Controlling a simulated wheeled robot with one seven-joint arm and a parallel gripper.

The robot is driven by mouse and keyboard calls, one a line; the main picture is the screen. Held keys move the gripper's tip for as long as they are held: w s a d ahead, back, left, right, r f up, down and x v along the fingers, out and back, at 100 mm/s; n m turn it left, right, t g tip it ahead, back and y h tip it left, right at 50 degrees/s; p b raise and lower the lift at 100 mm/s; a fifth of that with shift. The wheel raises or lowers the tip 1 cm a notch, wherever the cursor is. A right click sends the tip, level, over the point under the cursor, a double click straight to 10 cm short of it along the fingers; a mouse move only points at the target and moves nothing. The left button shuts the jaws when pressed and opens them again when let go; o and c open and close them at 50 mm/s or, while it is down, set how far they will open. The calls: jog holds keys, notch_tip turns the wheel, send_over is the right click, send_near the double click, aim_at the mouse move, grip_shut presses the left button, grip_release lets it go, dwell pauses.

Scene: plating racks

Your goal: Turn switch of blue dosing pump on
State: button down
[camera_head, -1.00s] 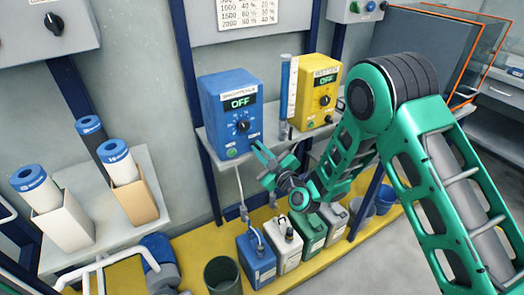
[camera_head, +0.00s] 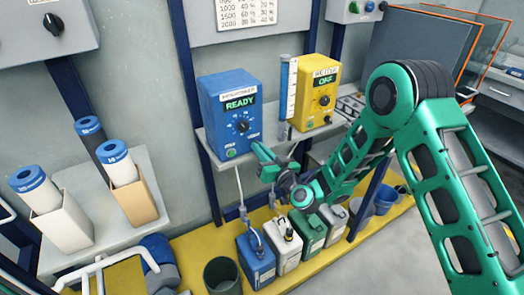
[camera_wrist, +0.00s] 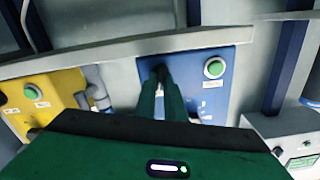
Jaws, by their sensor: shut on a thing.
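The blue dosing pump (camera_head: 222,88) stands on a shelf against the wall. Its display (camera_head: 240,102) reads READY in green, and a round dial (camera_head: 242,126) sits below. In the wrist view the pump's blue face (camera_wrist: 212,95) fills the middle, with a round green button (camera_wrist: 214,68). My gripper (camera_head: 256,150) is at the lower right of the pump's front. Its fingers (camera_wrist: 160,82) are shut on a small dark switch (camera_wrist: 160,70) between their tips, mostly hidden by them.
A yellow pump (camera_head: 319,75) reading OFF stands to the right, with a clear graduated cylinder (camera_head: 288,90) between the pumps. Several canisters, including a blue one (camera_head: 257,265), stand on the yellow floor strip below. Thin tubing (camera_head: 240,188) hangs below the blue pump.

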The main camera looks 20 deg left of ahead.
jog(key=shift+w+r+m, duration=0.1)
jog(key=shift+w+m, duration=0.05)
jog(key=shift+m, duration=0.75)
jog(key=shift+w+r+m, duration=0.1)
jog(key=shift+m, duration=0.8)
jog(key=c, duration=1.8)
grip_release()
jog(key=shift+f, duration=0.1)
jog(key=shift+c, duration=0.2)
jog(key=shift+s+f, duration=0.1)
